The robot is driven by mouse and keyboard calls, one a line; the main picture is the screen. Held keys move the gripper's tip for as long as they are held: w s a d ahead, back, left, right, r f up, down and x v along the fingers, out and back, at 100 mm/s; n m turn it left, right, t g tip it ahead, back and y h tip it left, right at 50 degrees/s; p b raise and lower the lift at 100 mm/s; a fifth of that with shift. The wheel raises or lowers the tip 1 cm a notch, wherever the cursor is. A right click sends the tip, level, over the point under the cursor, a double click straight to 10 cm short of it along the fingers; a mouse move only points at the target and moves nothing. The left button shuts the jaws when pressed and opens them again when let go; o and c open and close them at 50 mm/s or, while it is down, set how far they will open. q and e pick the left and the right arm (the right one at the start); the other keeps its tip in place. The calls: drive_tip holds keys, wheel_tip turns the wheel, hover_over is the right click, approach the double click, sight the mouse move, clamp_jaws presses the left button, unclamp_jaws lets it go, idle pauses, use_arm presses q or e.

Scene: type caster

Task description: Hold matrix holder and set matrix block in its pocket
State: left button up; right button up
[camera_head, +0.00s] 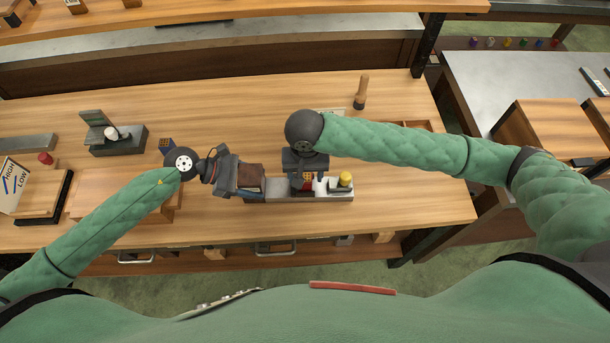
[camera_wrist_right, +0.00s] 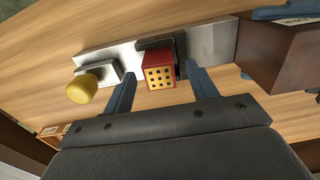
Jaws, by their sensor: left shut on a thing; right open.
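The matrix holder is a long silver bar (camera_head: 281,189) with a dark bracket (camera_wrist_right: 154,44) and a yellow knob (camera_head: 345,179) at its right end. My left gripper (camera_head: 250,180) is shut on the brown block (camera_wrist_right: 285,55) at the bar's left end. The matrix block (camera_wrist_right: 159,72) is red with a yellow dotted face, and it is at the dark bracket. Whether it sits fully in the pocket cannot be told. My right gripper (camera_wrist_right: 162,88) is open, its blue fingers on either side of the matrix block, with visible gaps.
A grey fixture (camera_head: 125,145) stands to the left on the wooden table. A HIGH/LOW card (camera_head: 13,185) is at the far left. A wooden-handled tool (camera_head: 361,92) stands behind my right arm.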

wheel_tip(320, 180, up, 11)
drive_tip(key=shift+f, duration=0.2)
idle(0.6)
